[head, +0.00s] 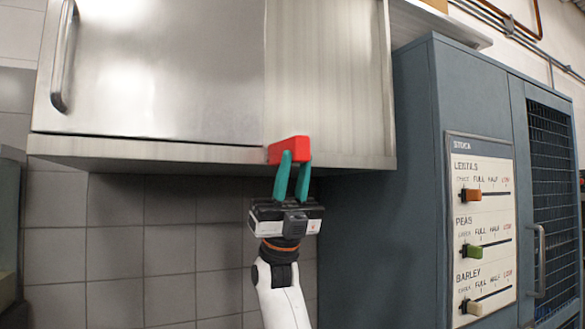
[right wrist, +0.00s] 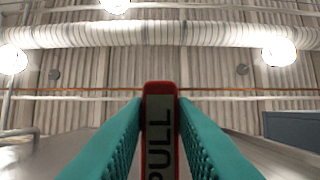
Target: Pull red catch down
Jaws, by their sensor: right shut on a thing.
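The red catch (head: 288,150) is a red block at the lower front edge of the metal wall cabinet (head: 170,75). My right gripper (head: 293,165) reaches up from below, its teal fingers on either side of the catch and shut on it. In the right wrist view the red catch (right wrist: 160,130) stands between the two teal fingers (right wrist: 160,140) and shows a dark-on-grey label reading "PULL". The fingers hide part of the catch's lower side. My left gripper is in neither view.
A blue-grey cabinet (head: 375,190) stands close to the right of my arm. It bears a stock board (head: 483,225) with orange, green and tan sliders, and a mesh door with a handle. A tiled wall (head: 130,235) lies behind. The space below the wall cabinet at left is clear.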

